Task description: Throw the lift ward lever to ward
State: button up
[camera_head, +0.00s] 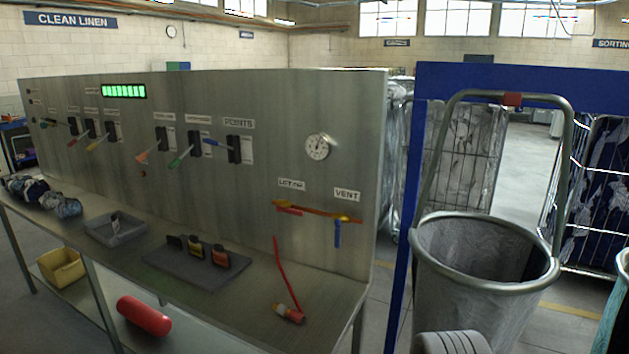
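A grey metal control panel (270,130) stands on a long bench at the left. It carries a row of levers in black slotted housings with small labels. Under the POINTS label (239,123) is a blue-handled lever (214,143). Left of it are a green-handled lever (180,158) and an orange-handled lever (148,153). Except for POINTS, the lever labels are too small to read, so I cannot tell which is the lift ward lever.
Below the gauge (317,147) are valve handles, one under VENT (347,194). The bench (330,285) holds a grey tray (117,229), a dark block stand (196,268) and a red wand (287,275). A grey bin (480,275) stands close at right, beside a blue post (404,240).

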aim_at(46, 119)
jog(key=u, duration=1.8)
jog(key=i, duration=2.6)
jog(key=u, duration=0.4)
jog(key=i, duration=2.5)
jog(key=z, duration=0.2)
jog(key=i, duration=1.6)
jog(key=z, duration=0.2)
